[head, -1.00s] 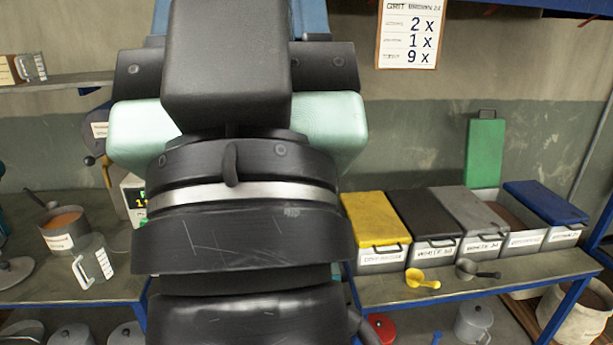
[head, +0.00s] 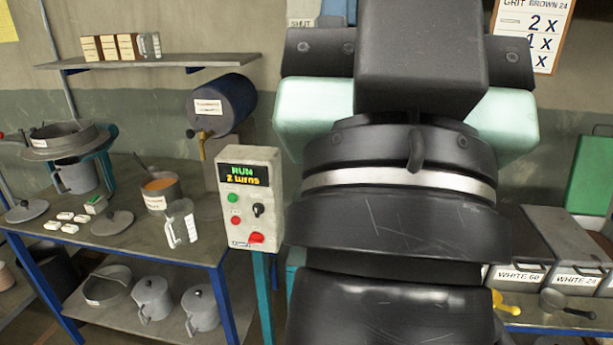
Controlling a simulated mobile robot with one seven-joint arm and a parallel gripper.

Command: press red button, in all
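A grey control box (head: 262,200) stands on a teal post left of the middle in the head view. Its dark display (head: 243,175) reads "RUN" and "2 turns". Below it are a green button (head: 233,198), a small round red button (head: 235,221), a black knob (head: 258,210) and a larger red piece (head: 256,238) low on the face. I cannot tell exactly what this lower piece is. My gripper is not in view, and nothing visible touches the box's front.
A large black and mint body fills the middle right, close to the box's right side. Left stands a blue-framed table (head: 185,262) with an orange-filled pot (head: 162,190), a measuring jug (head: 181,222) and a blue drum (head: 221,103). Lidded bins stand at right.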

